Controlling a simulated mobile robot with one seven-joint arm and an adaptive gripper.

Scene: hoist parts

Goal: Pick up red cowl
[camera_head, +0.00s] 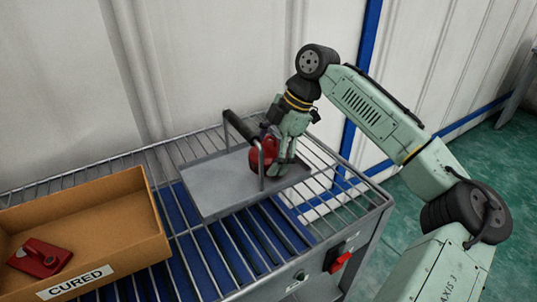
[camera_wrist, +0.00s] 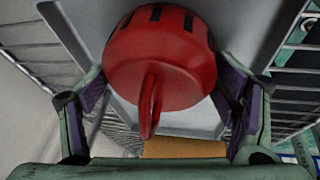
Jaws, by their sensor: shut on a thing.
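The red cowl (camera_wrist: 160,62) is a rounded red cap with dark slots and a loop on it, large in the wrist view. In the head view the red cowl (camera_head: 262,157) shows over the grey tray (camera_head: 211,186), partly hidden by my gripper and the tray's handle. My gripper (camera_head: 276,160) points down over the tray's right part. In the wrist view its two purple-padded fingers (camera_wrist: 165,95) stand on either side of the cowl, shut on it. I cannot tell whether the cowl touches the tray.
The tray has a raised dark handle bar (camera_head: 241,128) close to my gripper. It rests on a wire-railed roller rack (camera_head: 205,262). A cardboard box (camera_head: 112,207) marked CURED stands at left with a red part (camera_head: 40,258) inside. A wall is behind.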

